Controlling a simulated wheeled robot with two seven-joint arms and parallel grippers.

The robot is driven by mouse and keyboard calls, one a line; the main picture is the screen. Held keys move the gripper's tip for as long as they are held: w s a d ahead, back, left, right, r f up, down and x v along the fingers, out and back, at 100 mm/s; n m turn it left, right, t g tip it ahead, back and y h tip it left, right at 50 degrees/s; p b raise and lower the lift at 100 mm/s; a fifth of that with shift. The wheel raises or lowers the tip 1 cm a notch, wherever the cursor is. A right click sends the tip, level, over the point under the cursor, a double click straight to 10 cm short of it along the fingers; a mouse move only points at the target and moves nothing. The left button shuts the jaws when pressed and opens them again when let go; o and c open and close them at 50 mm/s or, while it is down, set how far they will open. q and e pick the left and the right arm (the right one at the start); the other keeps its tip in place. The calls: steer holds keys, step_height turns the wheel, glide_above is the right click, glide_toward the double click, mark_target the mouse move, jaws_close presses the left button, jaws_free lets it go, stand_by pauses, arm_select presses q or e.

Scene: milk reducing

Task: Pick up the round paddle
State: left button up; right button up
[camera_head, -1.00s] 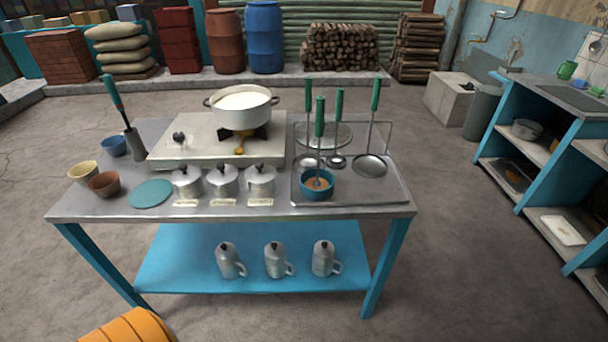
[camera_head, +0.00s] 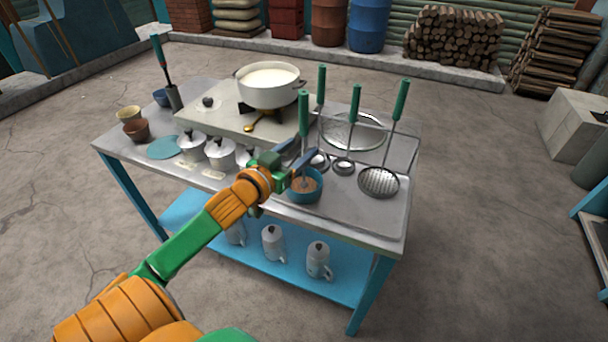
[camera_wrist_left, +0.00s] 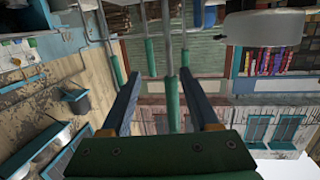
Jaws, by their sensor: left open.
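Several long-handled tools with green grips stand on the tray at the table's right. The right one has a round perforated head (camera_head: 378,181); a ladle (camera_head: 343,166) stands beside it. A fourth tool (camera_head: 303,112) stands in a small blue bowl (camera_head: 305,194). I cannot tell for certain which is the round paddle. My left gripper (camera_head: 308,143) is open and empty by the bowl tool. In the left wrist view, a green handle (camera_wrist_left: 172,105) shows between the open fingers (camera_wrist_left: 172,112). My right gripper is not in view.
A pot of milk (camera_head: 268,86) sits on the stove (camera_head: 205,122) left of the tools. Lidded metal pots (camera_head: 192,146) line the table's front, partly behind my left arm. A round flat disc (camera_head: 352,131) lies behind the tools. The table's right front corner is clear.

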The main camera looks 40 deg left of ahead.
mark_target(302, 124)
arm_select(q)
steer(key=shift+t+h, duration=0.3)
steer(key=shift+t, duration=0.5)
steer(key=r, duration=0.1)
steer(key=w+a+r, duration=0.1)
steer(key=r, duration=0.2)
steer(key=shift+w+a+r, duration=0.15)
steer(key=w+r+p, duration=0.1)
steer(key=w+p, duration=0.1)
steer(key=w, duration=0.4)
steer(key=shift+w+a+r, duration=0.15)
steer(key=shift+w+a, duration=0.05)
steer(key=shift+a, duration=0.1)
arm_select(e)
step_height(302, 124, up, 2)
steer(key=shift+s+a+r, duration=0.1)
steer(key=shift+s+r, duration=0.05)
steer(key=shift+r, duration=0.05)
arm_select(q)
jaws_close()
